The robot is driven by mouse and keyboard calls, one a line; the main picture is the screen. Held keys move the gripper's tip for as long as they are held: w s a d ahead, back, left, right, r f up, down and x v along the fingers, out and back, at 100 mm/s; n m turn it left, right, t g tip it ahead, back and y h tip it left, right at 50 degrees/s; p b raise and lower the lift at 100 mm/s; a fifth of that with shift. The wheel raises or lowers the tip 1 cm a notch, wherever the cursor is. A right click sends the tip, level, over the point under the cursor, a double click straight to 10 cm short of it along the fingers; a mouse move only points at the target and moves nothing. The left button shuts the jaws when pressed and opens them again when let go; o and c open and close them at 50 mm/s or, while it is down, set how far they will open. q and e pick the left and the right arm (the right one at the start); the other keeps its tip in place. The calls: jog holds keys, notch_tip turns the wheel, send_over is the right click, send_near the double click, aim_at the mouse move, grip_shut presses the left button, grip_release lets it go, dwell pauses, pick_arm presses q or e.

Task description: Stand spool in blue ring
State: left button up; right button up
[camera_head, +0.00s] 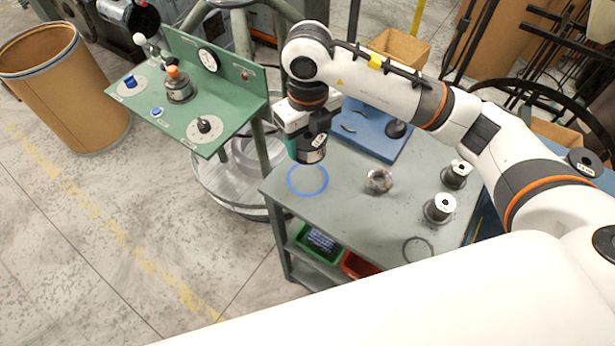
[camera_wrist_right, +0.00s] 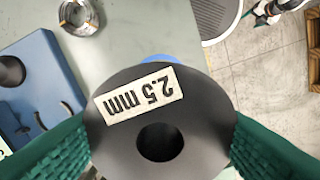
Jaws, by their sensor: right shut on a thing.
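My right gripper (camera_wrist_right: 160,145) is shut on a dark spool (camera_wrist_right: 205,85) labelled "2.5 mm", with green textured fingers on both sides of it. In the head view the spool (camera_head: 309,150) hangs upright or nearly so below the gripper, above the back left part of the grey table. The blue ring (camera_head: 307,193) is flat on the table near its left edge, just in front of and below the spool. In the wrist view only a small part of the ring (camera_wrist_right: 158,59) shows behind the spool's rim. My left gripper is not in view.
Two white-cored spools (camera_head: 440,208) (camera_head: 456,174) and a wire coil (camera_head: 380,181) stand on the grey table (camera_head: 340,215). A blue fixture board (camera_head: 372,138) is behind. A green panel with knobs (camera_head: 205,105) is left, across a gap. Green and red bins (camera_head: 319,243) sit below.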

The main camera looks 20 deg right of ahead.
aim_at(308, 178)
jog(key=shift+m, duration=0.3)
notch_tip(308, 178, down, 10)
jog(key=shift+a+r+p, duration=0.1)
jog(key=shift+r+p, duration=0.15)
jog(key=shift+p, duration=0.75)
jog(key=shift+f, duration=0.25)
jog(key=shift+f, duration=0.1)
jog(key=o, duration=0.8)
jog(key=shift+f, duration=0.1)
jog(key=o, duration=0.4)
